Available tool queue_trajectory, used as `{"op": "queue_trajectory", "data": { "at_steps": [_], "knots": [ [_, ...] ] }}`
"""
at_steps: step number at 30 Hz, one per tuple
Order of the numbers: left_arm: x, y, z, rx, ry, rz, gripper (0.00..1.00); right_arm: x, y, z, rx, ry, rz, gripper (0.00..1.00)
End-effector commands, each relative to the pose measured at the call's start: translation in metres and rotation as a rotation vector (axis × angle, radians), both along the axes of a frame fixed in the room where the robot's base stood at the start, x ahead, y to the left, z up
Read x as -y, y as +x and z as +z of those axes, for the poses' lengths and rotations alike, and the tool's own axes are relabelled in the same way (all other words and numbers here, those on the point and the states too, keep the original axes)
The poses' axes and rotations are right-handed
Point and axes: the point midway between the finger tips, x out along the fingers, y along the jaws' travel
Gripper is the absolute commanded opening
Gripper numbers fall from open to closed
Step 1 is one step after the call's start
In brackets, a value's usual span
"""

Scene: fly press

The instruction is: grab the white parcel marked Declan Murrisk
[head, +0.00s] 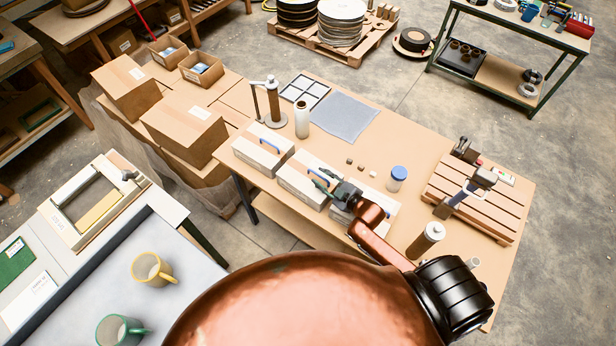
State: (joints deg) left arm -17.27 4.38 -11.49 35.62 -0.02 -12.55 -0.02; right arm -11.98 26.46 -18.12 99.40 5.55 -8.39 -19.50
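Three white parcels with blue handles stand in a row along the near edge of the wooden table: a left one (262,152), a middle one (297,184) and a right one (381,207). Any names on them are too small to read. My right gripper (322,181) is over the right end of the middle parcel, close to its blue handle. It and its arm partly hide the middle and right parcels. Whether its fingers are apart or closed, and whether they touch the parcel, I cannot tell. My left gripper is not in view.
A blue-lidded jar (397,178), a slatted board (478,211) and a brown cylinder (427,238) are to the right. Cardboard boxes (185,128) stand left.

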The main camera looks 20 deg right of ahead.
Motion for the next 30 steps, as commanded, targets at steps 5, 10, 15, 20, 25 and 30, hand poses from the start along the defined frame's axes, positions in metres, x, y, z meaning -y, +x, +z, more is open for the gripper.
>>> {"op": "queue_trajectory", "data": {
  "at_steps": [5,10,15,20,25,30],
  "knots": [
    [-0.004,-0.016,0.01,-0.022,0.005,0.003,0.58,-0.004,0.018,-0.006,-0.003,0.002,-0.006,0.29],
    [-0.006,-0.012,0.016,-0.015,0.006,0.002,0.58,-0.01,0.039,-0.015,-0.002,0.001,-0.005,0.29],
    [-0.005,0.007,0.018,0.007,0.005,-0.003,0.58,-0.013,0.048,-0.019,-0.002,0.0,-0.002,0.29],
    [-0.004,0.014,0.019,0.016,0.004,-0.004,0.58,-0.014,0.048,-0.02,-0.002,-0.001,0.0,0.29],
    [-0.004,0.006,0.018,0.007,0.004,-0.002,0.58,-0.014,0.048,-0.019,-0.002,-0.001,0.0,0.19],
    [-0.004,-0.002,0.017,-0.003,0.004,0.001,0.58,-0.014,0.048,-0.019,-0.002,0.0,-0.001,0.07]
  ]
}}
